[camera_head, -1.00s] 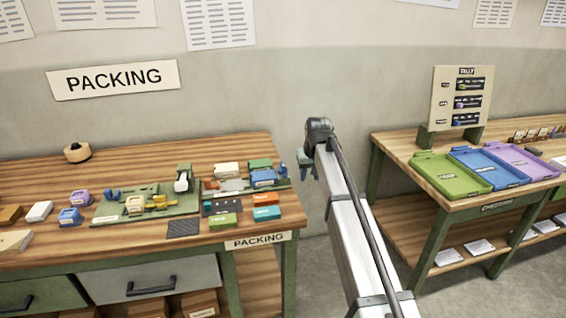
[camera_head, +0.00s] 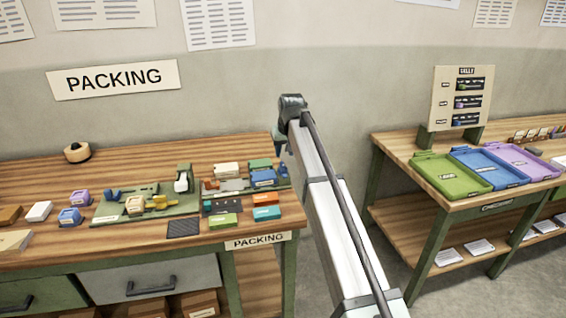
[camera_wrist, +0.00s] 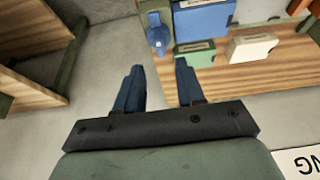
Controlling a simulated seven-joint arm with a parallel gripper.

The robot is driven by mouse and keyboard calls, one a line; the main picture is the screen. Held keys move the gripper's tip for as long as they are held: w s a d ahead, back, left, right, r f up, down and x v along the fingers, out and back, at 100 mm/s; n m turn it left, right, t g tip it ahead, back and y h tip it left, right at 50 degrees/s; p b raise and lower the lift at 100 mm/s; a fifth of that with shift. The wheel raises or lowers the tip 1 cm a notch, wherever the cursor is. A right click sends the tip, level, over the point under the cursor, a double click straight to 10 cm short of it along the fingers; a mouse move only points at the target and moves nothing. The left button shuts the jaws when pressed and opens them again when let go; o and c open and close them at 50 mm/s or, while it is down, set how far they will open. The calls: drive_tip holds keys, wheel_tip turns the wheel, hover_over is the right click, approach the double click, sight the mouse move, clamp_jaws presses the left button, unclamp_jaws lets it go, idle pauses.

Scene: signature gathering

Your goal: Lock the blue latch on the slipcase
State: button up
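A blue box (camera_head: 263,178), which may be the slipcase, sits at the right end of the packing bench; its top edge is cut off in the wrist view (camera_wrist: 203,20). Beside it in the wrist view is a small blue rounded piece (camera_wrist: 157,36) on a green strip, possibly the latch. Whether it is locked cannot be told. My gripper (camera_wrist: 158,68) is open and empty, its two blue fingers apart. The fingers are near the bench edge, short of the blue piece and touching nothing. In the head view my arm mostly hides the gripper.
In the wrist view, a green block (camera_wrist: 197,55) and a cream block (camera_wrist: 252,47) lie near the bench edge. The packing bench (camera_head: 120,245) holds several other blocks and fixtures. A second bench with green (camera_head: 450,186), blue and purple trays stands right, with a floor gap between.

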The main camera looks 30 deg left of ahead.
sight(283, 164)
drive_tip(key=shift+x, duration=3.4)
drive_tip(key=shift+c, duration=0.3)
clamp_jaws()
